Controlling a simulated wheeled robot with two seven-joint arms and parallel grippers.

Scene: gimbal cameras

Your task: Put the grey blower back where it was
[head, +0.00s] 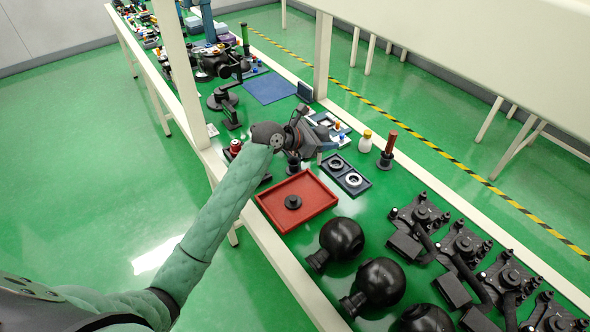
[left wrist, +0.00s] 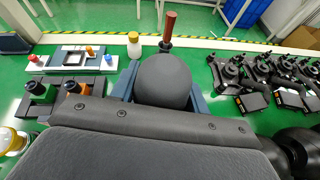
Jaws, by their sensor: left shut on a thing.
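The grey blower (left wrist: 163,80) shows in the left wrist view as a smooth dark grey bulb. It sits between the two blue fingers of my left gripper, which is shut on it. In the head view my left gripper (head: 318,141) is above the workbench, behind the red tray; the blower cannot be made out clearly there. The red tray (head: 319,194) holds a small black round piece (head: 293,202). My right gripper is not in view.
A black holder with two rings (head: 346,175), a white bottle with a yellow cap (head: 365,142) and a red-handled tool (head: 389,146) stand close to the gripper. Black spheres (head: 342,238) and black mechanical units (head: 420,215) fill the front right. A blue mat (head: 269,88) lies farther back.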

